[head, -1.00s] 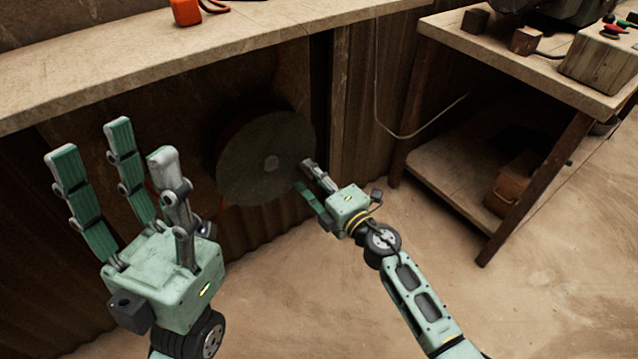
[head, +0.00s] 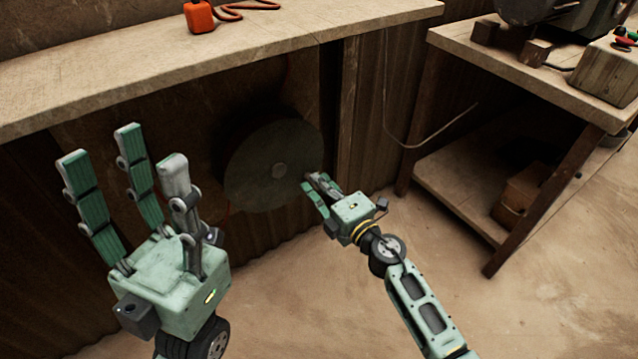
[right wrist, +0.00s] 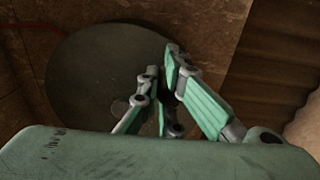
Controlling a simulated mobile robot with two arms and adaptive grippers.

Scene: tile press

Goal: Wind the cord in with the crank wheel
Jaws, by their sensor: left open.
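An orange cord (head: 245,9) lies on the bench beside an orange block (head: 199,16). My left gripper (head: 135,150) is open and empty, fingers up.
The bench top (head: 110,70) overhangs the wheel. A wooden post (head: 347,105) stands to its right. A thin pale cord (head: 420,145) hangs between the post and a second table (head: 530,75). The floor (head: 540,310) at the front right is clear.

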